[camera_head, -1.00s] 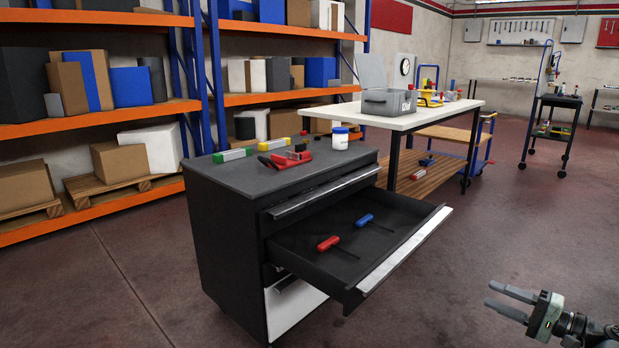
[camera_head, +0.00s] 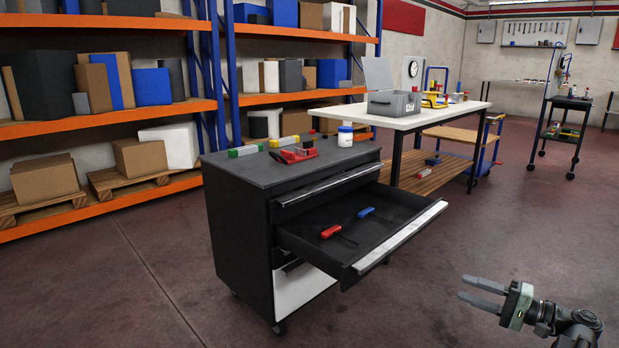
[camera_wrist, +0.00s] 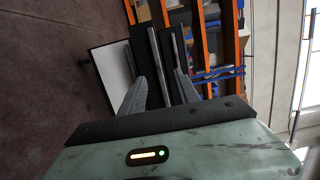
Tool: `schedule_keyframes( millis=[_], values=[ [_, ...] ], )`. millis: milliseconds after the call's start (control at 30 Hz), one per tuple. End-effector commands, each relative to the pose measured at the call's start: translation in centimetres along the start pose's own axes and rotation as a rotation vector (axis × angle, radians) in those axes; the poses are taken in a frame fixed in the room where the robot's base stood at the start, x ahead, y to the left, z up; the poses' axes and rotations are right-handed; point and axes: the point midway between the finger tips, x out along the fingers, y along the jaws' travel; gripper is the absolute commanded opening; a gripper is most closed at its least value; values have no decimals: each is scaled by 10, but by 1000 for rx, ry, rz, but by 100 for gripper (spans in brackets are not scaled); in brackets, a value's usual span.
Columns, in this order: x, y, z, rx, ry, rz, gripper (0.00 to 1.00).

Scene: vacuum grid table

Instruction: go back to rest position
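My gripper (camera_head: 466,288) is at the lower right of the head view, in free air over the floor. Its two grey fingers are apart with nothing between them; the wrist view also shows the open fingers (camera_wrist: 160,88). It is to the right of and apart from the dark tool cabinet (camera_head: 236,222).
On the cabinet top are a red tool (camera_head: 297,155), a white jar (camera_head: 345,136) and small coloured blocks. A white workbench (camera_head: 425,119) stands behind, and orange shelves (camera_head: 110,110) line the left. The floor (camera_head: 500,225) around my gripper is clear.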

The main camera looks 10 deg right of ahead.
Motion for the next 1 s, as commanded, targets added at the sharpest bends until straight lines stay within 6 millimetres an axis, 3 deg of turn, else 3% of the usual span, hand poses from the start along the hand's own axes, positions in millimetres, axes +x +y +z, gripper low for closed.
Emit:
schedule_keyframes(
  millis=[167, 333, 467, 500, 600, 700, 800, 900, 1000],
  values=[
    [70, -15, 20, 1, -121, 6, 38],
    [161, -18, 65, 5, -287, 79, 38],
    [250, -6, 132, -8, -464, 228, 38],
    [274, 2, 156, -21, -519, 291, 38],
    [319, 25, 216, -73, -640, 463, 38],
    [343, 48, 263, -147, -728, 630, 38],
    [352, 70, 297, -237, -789, 790, 38],
    [350, 90, 316, -347, -821, 956, 38],
    [339, 106, 314, -454, -815, 1112, 38]
  ],
)
